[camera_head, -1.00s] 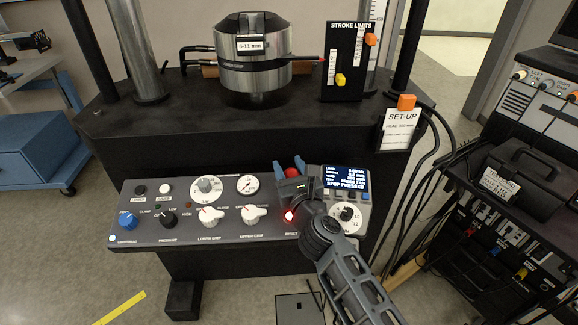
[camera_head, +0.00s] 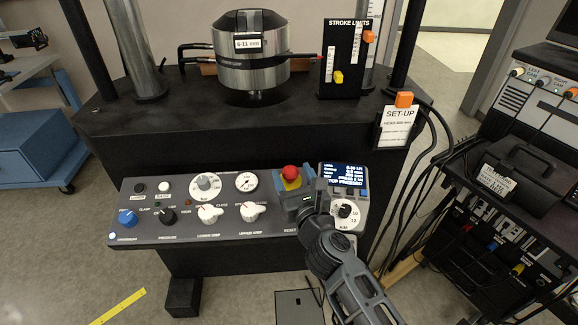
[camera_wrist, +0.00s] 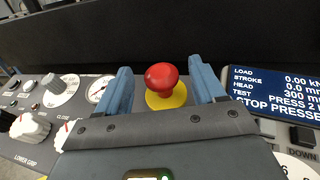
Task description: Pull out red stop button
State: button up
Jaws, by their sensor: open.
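The red stop button (camera_head: 290,173) is a mushroom head on a yellow base, at the upper right part of the grey control panel (camera_head: 150,232). In the wrist view the red stop button (camera_wrist: 162,77) stands between the two blue fingers, with visible gaps on both sides. My gripper (camera_wrist: 165,85) is open and not touching the button there. In the head view my gripper (camera_head: 291,190) is at the button, its body just below and right of it. The display (camera_wrist: 275,92) reads a stop-pressed message, partly cut off.
White knobs (camera_head: 210,213) and a blue knob (camera_head: 128,218) sit left on the panel. A keypad unit with a dial (camera_head: 344,212) is close on the right. The black machine frame (camera_head: 250,135) rises behind. A cart with cables (camera_head: 500,205) stands at the right.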

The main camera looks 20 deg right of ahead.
jog(key=shift+s+a, duration=0.2)
jog(key=shift+s, duration=1.45)
